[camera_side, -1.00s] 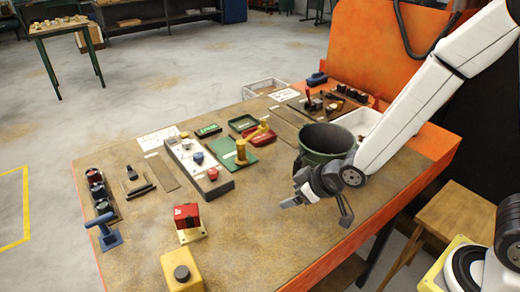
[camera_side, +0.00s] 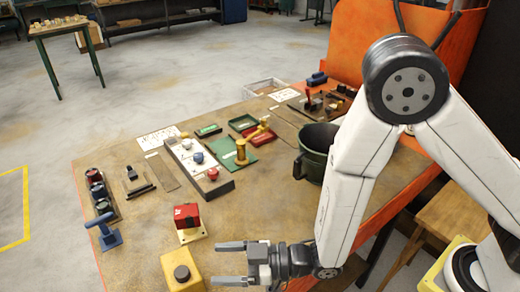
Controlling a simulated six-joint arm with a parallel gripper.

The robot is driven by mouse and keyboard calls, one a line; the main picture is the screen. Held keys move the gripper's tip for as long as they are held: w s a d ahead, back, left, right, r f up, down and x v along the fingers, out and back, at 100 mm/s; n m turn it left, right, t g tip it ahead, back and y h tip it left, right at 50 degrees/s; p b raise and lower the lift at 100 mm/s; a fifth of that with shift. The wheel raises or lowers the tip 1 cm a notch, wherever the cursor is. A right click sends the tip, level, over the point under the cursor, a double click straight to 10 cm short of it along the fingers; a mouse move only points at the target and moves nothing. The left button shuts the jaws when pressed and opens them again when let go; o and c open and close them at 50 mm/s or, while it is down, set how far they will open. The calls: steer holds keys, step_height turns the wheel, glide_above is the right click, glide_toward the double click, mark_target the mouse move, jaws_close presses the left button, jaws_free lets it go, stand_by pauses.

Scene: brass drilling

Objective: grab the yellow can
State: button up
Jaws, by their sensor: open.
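A yellow can (camera_side: 182,274) with a dark round cap stands upright at the near edge of the bench. Its lower part is cut off by the picture's bottom edge. My gripper (camera_side: 215,264) is just right of the can, with its two fingers apart and pointing left toward it. Nothing is between the fingers. From this view I cannot tell how the fingers' height compares with the can's.
A red block on a pale base (camera_side: 188,222) stands just behind the can. A blue handled tool (camera_side: 104,231) is to its left. A grey control box (camera_side: 200,168), green tray (camera_side: 247,155) and dark green pot (camera_side: 314,150) are farther back. The bench (camera_side: 140,238) is bare left of the can.

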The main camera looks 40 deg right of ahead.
mark_target(189, 273)
steer(key=shift+s+a+y, duration=0.45)
steer(key=shift+s+y, duration=0.05)
steer(key=shift+s, duration=0.05)
steer(key=shift+a, duration=0.1)
steer(key=shift+x, duration=1.25)
steer(key=shift+x, duration=2.55)
steer(key=shift+f, duration=0.2)
jaws_close()
